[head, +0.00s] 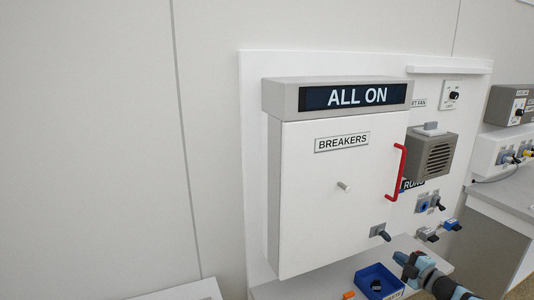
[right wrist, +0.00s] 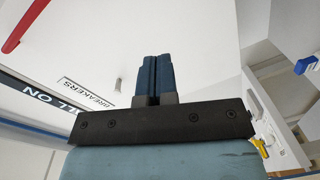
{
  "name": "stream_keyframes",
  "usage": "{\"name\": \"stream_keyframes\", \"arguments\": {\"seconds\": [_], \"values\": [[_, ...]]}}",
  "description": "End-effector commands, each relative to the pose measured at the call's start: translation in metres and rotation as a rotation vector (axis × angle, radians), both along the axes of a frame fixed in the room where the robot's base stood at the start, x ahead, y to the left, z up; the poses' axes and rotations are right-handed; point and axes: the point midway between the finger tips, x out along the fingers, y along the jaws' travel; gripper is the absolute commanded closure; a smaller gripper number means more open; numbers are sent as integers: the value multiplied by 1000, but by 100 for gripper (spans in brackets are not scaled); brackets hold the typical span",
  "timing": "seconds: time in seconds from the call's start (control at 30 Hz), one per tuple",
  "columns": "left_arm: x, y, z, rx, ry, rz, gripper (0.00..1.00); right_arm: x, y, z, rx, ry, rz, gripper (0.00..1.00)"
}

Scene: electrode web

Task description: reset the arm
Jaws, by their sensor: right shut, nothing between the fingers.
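My right gripper (head: 401,258) shows low in the head view, with its arm coming in from the bottom right. In the right wrist view its blue fingers (right wrist: 153,78) are together with nothing between them. It is below and in front of the white breaker cabinet (head: 310,215), apart from the red handle (head: 396,172). The cabinet door looks shut, and the display (head: 356,96) above it reads ALL ON. My left gripper is not in view.
A blue bin (head: 379,280) with small items stands just left of my right gripper. A grey latch (head: 380,232) is at the door's lower right. A grey speaker-like box (head: 430,152) and several connectors are to the right. The left wall is bare.

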Motion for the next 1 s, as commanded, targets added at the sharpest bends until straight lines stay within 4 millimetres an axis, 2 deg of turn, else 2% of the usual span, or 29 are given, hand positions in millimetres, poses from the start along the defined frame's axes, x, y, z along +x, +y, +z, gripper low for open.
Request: {"name": "stream_keyframes", "arguments": {"seconds": [0.03, 0.17, 0.2, 0.33, 0.5, 0.6, 0.7, 0.8, 0.9, 1.0], "values": [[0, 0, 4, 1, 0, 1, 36, -22, 31, -25, 64, 46, 4, 100], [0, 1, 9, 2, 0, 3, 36, -80, 96, -73, 228, 162, -18, 100], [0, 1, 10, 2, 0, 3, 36, -101, 115, -86, 279, 200, -30, 100], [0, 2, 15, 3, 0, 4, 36, -169, 166, -115, 447, 329, -84, 100], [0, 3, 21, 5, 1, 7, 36, -262, 211, -133, 655, 499, -193, 100], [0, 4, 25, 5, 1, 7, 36, -316, 228, -135, 766, 598, -272, 100], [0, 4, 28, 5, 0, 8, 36, -362, 236, -132, 861, 682, -353, 100], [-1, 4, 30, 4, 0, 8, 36, -397, 239, -128, 929, 745, -422, 100], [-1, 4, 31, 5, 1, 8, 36, -419, 239, -124, 971, 786, -470, 100], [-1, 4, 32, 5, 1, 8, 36, -429, 239, -122, 991, 804, -493, 100]]}}
